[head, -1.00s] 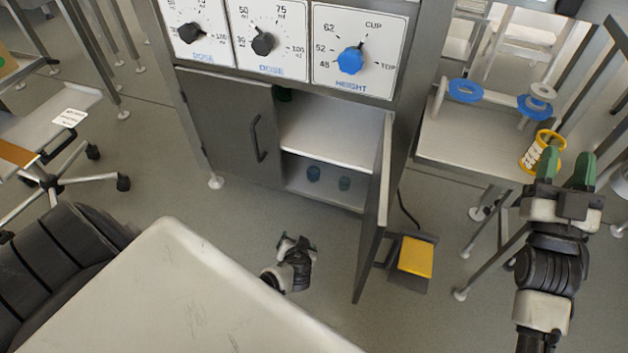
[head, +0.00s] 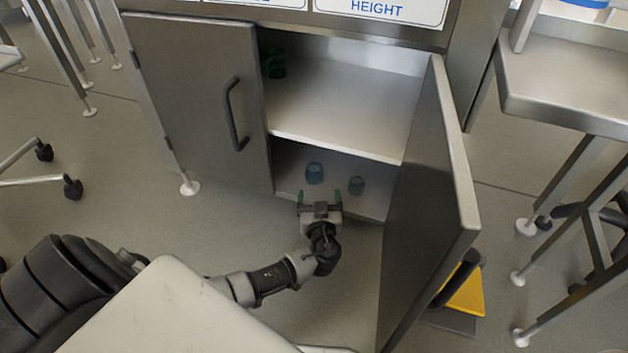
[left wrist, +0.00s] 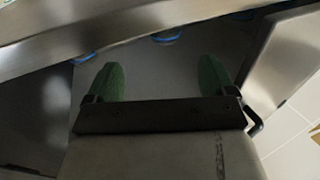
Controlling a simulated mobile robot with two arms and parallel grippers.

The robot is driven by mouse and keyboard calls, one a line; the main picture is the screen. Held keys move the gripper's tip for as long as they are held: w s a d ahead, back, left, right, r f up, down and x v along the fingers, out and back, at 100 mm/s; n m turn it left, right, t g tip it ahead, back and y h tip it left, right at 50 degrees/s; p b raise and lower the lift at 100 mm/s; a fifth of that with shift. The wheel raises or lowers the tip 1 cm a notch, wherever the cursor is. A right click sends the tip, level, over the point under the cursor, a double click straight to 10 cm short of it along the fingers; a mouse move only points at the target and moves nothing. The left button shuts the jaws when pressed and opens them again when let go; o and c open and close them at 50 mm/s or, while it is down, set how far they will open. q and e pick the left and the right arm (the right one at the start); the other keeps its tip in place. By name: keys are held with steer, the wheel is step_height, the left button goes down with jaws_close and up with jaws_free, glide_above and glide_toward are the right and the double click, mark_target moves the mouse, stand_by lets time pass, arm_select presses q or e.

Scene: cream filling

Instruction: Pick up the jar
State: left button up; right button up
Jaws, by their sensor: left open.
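My right gripper is out of view.
The upper shelf (head: 340,110) overhangs the jars. The cabinet's left door (head: 195,100) is shut. Its right door (head: 430,210) stands open close to the right of my left arm. A yellow-topped pedal bin (head: 466,292) is beyond that door.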

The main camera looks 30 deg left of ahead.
mark_target(315, 174)
arm_select(q)
steer(key=b+x, duration=0.2)
steer(key=x, duration=0.3)
steer(key=shift+w+a, duration=0.1)
steer(key=shift+a, duration=0.05)
steer(key=b+x, duration=0.1)
steer(key=x, duration=0.1)
steer(key=b+x, duration=0.2)
steer(key=shift+a+r, duration=0.2)
steer(key=shift+a, duration=0.15)
steer(key=shift+w+a+r, duration=0.15)
steer(key=shift+w+a, duration=0.05)
steer(key=shift+a, duration=0.05)
steer(key=shift+c, duration=0.2)
steer(key=c, duration=1)
